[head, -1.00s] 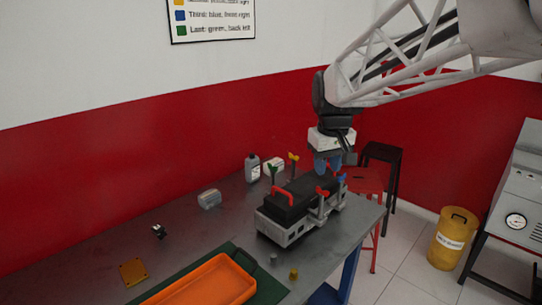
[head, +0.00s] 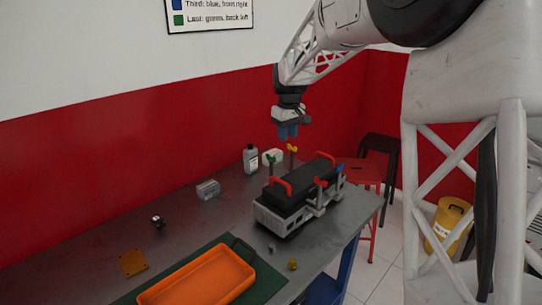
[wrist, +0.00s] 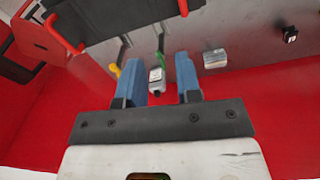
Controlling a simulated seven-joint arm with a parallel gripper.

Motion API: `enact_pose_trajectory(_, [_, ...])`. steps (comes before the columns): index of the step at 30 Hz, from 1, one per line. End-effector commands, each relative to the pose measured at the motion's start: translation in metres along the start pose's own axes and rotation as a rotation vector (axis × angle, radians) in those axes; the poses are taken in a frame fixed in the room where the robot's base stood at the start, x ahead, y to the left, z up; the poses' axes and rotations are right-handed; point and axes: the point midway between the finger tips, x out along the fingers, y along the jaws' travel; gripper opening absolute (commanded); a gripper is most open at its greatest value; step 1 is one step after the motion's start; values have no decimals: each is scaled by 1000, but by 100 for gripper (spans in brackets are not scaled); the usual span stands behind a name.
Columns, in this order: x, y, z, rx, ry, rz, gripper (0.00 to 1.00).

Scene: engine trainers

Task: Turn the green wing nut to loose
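The green wing nut (head: 270,161) sits on an upright stud at the back left of the engine block (head: 286,222), in the head view. It shows small between my fingers in the wrist view (wrist: 161,57); its exact angle is too small to tell. My gripper (head: 288,137) hangs above the back of the block, fingers down, above the yellow wing nut (head: 292,148) and to the upper right of the green one. Its blue fingers are apart in the wrist view (wrist: 160,72), with nothing between them. It is apart from the green wing nut.
Red (head: 320,183) and blue (head: 342,168) wing nuts stand along the block's front. Red handles (head: 281,187) rise from its black cover.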

Motion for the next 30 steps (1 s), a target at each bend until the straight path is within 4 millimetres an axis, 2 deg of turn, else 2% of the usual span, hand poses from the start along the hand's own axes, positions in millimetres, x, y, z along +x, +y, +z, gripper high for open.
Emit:
enact_pose_trajectory(1, [7,3,-13,-14,-5,-3,32])
enact_pose_trajectory(9, [40,14,-71,-93,-24,-16,32])
enact_pose_trajectory(15, [59,19,-103,-136,-33,-22,32])
enact_pose_trajectory(21, [68,21,-116,-155,-36,-25,32])
enact_pose_trajectory(30, [68,20,-116,-156,-37,-25,32])
